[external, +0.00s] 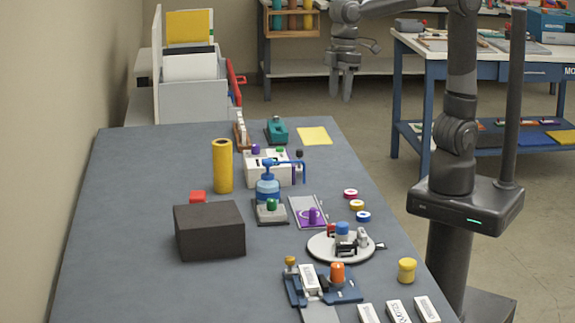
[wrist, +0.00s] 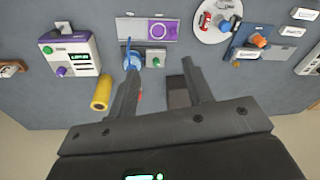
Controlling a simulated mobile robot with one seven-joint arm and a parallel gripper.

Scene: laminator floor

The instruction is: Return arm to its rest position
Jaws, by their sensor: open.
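My gripper (external: 342,82) hangs fingers-down, open and empty, at the top middle of the external view. In that view it appears above the floor, beyond the far right corner of the grey table (external: 130,200). The arm rises from my column at the right and bends over to it. In the wrist view, the two fingers of my gripper (wrist: 160,82) are spread apart with nothing between them. The tabletop and its objects show beyond the fingers, well away from them. My gripper touches nothing that I can see.
A blue-framed workbench (external: 480,68) stands at the back right. The table's left side is clear.

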